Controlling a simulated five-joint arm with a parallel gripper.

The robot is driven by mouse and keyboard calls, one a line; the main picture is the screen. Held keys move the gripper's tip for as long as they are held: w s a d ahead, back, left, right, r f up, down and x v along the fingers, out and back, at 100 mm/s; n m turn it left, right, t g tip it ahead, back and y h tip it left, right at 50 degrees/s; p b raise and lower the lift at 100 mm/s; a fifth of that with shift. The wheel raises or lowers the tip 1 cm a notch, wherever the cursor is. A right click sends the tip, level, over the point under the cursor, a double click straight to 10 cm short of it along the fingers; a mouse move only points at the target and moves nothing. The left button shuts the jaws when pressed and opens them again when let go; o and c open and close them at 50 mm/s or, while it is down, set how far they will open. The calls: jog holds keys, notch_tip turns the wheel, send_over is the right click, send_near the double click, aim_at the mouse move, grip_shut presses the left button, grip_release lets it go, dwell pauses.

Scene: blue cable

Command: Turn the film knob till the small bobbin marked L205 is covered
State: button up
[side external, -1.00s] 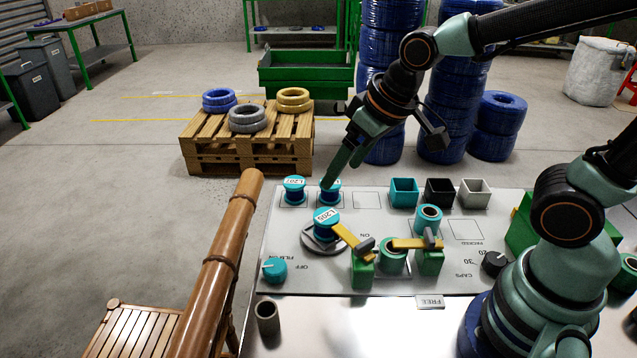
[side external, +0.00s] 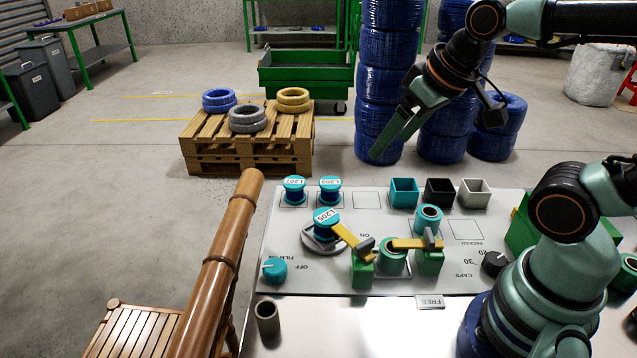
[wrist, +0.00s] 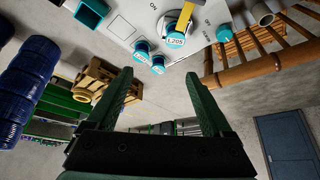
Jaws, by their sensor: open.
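The film knob (side external: 274,270) is a teal dial with a white pointer line at the front left of the grey panel, beside the words FILM ON and OFF. It also shows in the wrist view (wrist: 224,33). The bobbin marked L205 (side external: 326,223) is teal and dark blue and stands on a round grey turntable (side external: 318,244). Its label shows in the wrist view (wrist: 175,41), and I see no covering on it. My gripper (side external: 378,153) is open and empty, high above and behind the panel, well away from the knob and the bobbin.
Two more labelled bobbins (side external: 294,190) (side external: 330,190) stand at the panel's back left. A yellow arm (side external: 346,238) reaches towards the turntable. Small boxes (side external: 404,192) stand at the back. A bamboo rail (side external: 222,262) runs left of the panel. A brown tube (side external: 267,318) stands in front.

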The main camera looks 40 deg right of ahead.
jog(key=w+a+m+g, duration=0.2)
jog(key=w+a+m, duration=0.25)
jog(key=m, duration=0.25)
jog(key=m+g, duration=0.4)
jog(key=m, duration=1.1)
send_over(276, 265)
notch_tip(276, 265, down, 11)
notch_tip(276, 265, down, 12)
jog(key=shift+r, duration=0.15)
grip_shut()
